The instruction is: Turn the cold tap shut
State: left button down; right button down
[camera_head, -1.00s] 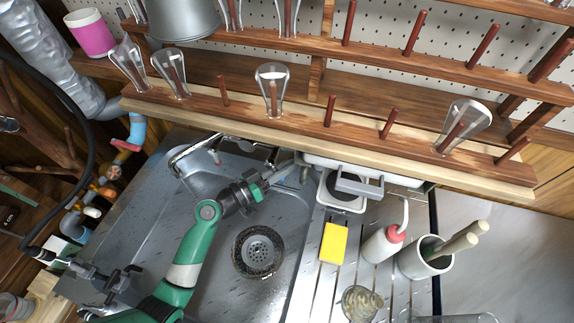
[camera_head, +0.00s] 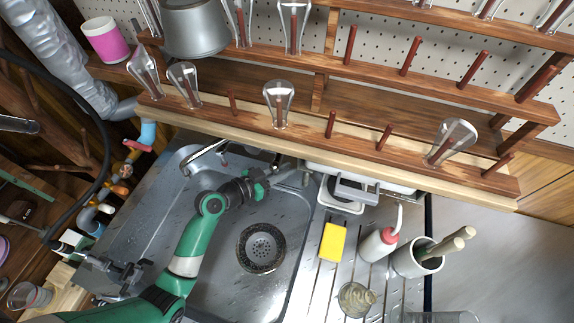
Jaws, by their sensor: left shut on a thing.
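The sink tap has a curved chrome spout (camera_head: 205,151) along the back edge of the steel sink. A grey tap body (camera_head: 287,170) sits at its right end, below the wooden rack. My left gripper (camera_head: 266,183) reaches over the sink from the left and is shut at this tap body. Its fingers cover the handle, so I cannot make out the handle's angle or a cold marking. My right gripper is not in view.
The wooden rack (camera_head: 330,150) with glassware overhangs the back of the sink. A yellow sponge (camera_head: 333,241), a wash bottle (camera_head: 379,244) and a white pot (camera_head: 417,258) stand right of the sink.

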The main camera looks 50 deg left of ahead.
pick_arm(q)
jog(key=shift+s+a+m, duration=0.1)
jog(key=shift+a+m, duration=0.05)
jog(key=shift+m, duration=0.15)
jog(key=c, duration=0.8)
grip_release()
jog(key=shift+c, duration=0.2)
jog(key=p+v, duration=0.6)
jog(key=v, duration=0.5)
jog(key=shift+s, duration=0.3)
jog(key=shift+r, duration=0.2)
